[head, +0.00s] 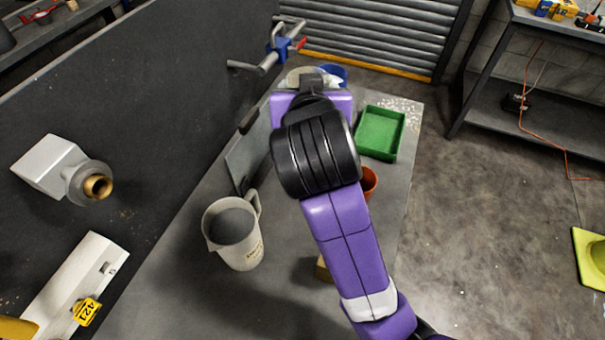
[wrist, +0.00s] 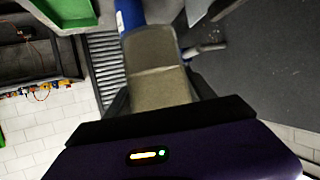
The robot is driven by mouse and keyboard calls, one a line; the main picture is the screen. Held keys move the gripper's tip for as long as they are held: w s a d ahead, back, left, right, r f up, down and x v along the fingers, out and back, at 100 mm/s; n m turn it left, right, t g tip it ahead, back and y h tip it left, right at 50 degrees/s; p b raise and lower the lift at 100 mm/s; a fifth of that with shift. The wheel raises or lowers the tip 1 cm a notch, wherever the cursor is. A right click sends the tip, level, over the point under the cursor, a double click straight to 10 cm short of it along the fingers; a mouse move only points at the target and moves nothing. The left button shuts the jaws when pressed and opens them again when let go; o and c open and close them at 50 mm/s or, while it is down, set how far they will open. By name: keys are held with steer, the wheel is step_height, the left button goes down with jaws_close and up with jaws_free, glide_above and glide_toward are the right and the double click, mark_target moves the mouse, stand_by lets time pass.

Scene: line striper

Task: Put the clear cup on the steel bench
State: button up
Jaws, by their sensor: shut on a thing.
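My gripper (wrist: 160,96) is shut on a translucent, greyish-beige cup, which I take as the clear cup (wrist: 156,62). The cup sits between the two dark fingers in the wrist view. In the head view my wrist hides most of the fingers, and only a pale rim of the cup (head: 297,76) shows beyond it. My gripper is over the far end of a grey bench top (head: 190,300). I cannot tell whether the cup touches that surface. A dark metal bench (head: 545,115) stands at the upper right.
A blue cup (head: 336,72) is close beside the held cup. A green tray (head: 380,133), an orange-red cup (head: 369,182) and a beige jug (head: 236,238) stand on the grey top. A dark panel (head: 110,130) with protruding fittings rises on the left. Open floor lies right.

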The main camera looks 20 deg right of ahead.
step_height(320, 180, down, 20)
steer(key=shift+s, duration=0.1)
stand_by(0.5)
steer(key=shift+b, duration=0.3)
steer(key=shift+f, duration=0.15)
steer(key=o, duration=1.7)
steer(key=shift+s+r, duration=0.1)
steer(key=shift+r, duration=0.1)
steer(key=b+v, duration=0.1)
steer(key=v, duration=1)
steer(key=shift+s+a+r, duration=0.1)
steer(key=shift+s+r, duration=0.15)
steer(key=shift+s, duration=0.1)
